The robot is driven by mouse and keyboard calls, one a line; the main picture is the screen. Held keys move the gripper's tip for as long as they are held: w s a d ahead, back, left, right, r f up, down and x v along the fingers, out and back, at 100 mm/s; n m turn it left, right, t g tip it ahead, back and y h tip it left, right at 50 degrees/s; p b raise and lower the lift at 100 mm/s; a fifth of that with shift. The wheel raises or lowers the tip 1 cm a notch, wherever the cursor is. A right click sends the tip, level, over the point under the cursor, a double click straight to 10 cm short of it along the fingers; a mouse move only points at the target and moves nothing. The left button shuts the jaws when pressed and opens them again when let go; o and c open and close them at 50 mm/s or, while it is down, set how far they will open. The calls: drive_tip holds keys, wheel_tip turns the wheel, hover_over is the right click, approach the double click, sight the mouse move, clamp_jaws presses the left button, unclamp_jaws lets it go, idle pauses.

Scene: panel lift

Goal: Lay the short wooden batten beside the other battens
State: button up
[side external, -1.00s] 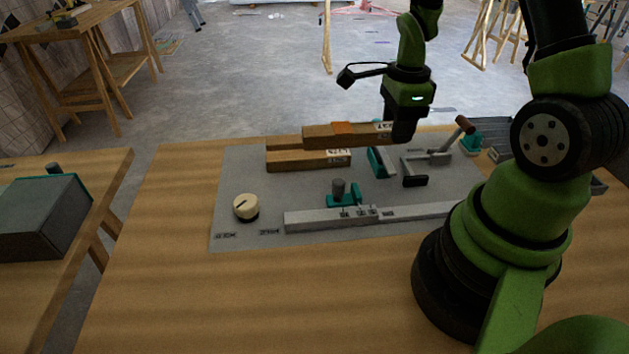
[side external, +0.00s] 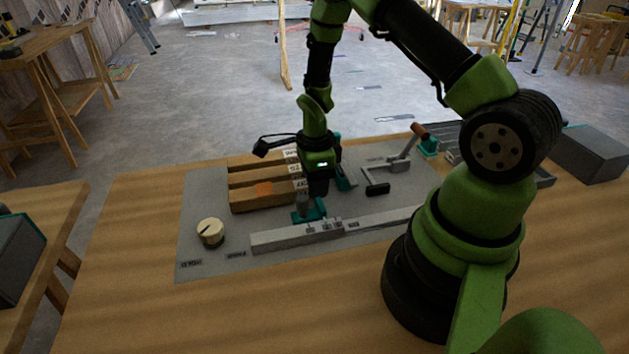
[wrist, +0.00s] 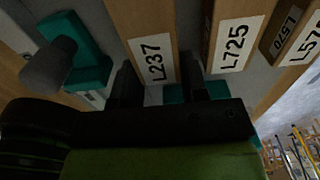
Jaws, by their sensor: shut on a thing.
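The held batten (side external: 262,196) is brown with an orange patch and lies in front of two other battens (side external: 262,178), roughly parallel to them. My gripper (side external: 318,188) is at its right end. In the wrist view my gripper (wrist: 160,92) is shut on this batten, labelled L237 (wrist: 143,25), with one finger on each side. A batten labelled L725 (wrist: 236,35) is just to its right, across a narrow gap. I cannot tell whether the held batten touches the grey panel (side external: 205,262) below it.
A teal clamp with a grey post (side external: 308,212) stands close in front of my gripper; it also shows in the wrist view (wrist: 88,62). A long grey bar (side external: 335,232), a cream knob (side external: 210,233) and a lever with a brown handle (side external: 408,145) are also on the panel.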

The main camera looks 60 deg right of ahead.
drive_tip(key=shift+f, duration=0.15)
drive_tip(key=o, duration=0.7)
drive_tip(key=s+a+r+n+t, duration=0.1)
drive_tip(key=a+r+n+t, duration=0.2)
drive_tip(key=r, duration=0.9)
drive_tip(key=s+a+r+n, duration=0.25)
drive_tip(key=r+n, duration=0.35)
drive_tip(key=r, duration=0.6)
drive_tip(key=s+a+r+n+t+y, duration=0.2)
drive_tip(key=s+a+r+n+t, duration=0.2)
drive_tip(key=s+n, duration=0.5)
wheel_tip(320, 180, up, 2)
drive_tip(key=a+n, duration=0.2)
drive_tip(key=n, duration=0.3)
drive_tip(key=shift+s+a+r, duration=0.2)
drive_tip(key=shift+s+a, duration=0.2)
